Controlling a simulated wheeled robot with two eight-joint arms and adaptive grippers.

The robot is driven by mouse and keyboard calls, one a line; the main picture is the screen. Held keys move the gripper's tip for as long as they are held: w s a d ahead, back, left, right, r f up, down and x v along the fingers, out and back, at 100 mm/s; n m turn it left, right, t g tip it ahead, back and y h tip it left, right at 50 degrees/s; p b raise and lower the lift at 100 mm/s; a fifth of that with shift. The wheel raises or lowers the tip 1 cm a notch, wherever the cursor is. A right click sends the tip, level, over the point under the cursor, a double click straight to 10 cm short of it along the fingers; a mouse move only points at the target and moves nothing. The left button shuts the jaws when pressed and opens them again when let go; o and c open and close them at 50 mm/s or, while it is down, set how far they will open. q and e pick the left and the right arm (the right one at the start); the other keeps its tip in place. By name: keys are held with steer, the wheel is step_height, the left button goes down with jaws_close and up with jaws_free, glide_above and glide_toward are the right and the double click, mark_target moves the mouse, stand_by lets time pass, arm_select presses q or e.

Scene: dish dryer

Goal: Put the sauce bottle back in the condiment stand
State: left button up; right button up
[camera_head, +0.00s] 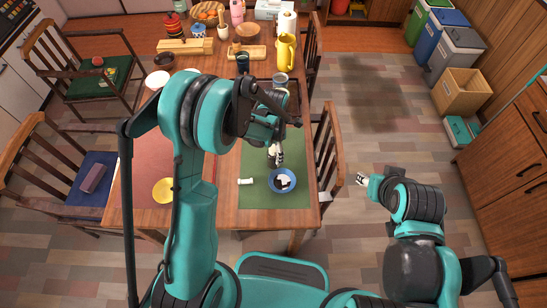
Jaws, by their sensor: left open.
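I cannot clearly make out the sauce bottle. My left gripper (276,157) is open, fingers down, over the green mat (256,201) at the near right of the table. It is just above and behind a blue bowl (283,191) with dark and white contents. A small white cylinder (246,181) lies left of the bowl. A dark tray or stand (294,91) sits farther back, partly hidden by my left arm, with a jar (280,79) at its back edge; I cannot tell if it is the condiment stand. My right gripper (362,179) is off the table over the floor, too small to read.
A yellow pitcher (286,53), paper roll (287,25), dark cup (242,63) and wooden block (186,46) stand at the table's back. A yellow bowl (163,190) is on the red mat. Chairs surround the table. Bins (459,48) and a box (461,92) stand right.

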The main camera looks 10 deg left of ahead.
arm_select(q)
step_height(320, 180, down, 4)
steer(key=shift+r+b, duration=0.15)
steer(key=shift+b, duration=0.45)
steer(key=shift+s+r, duration=0.1)
steer(key=c, duration=1.5)
steer(key=shift+r, duration=0.15)
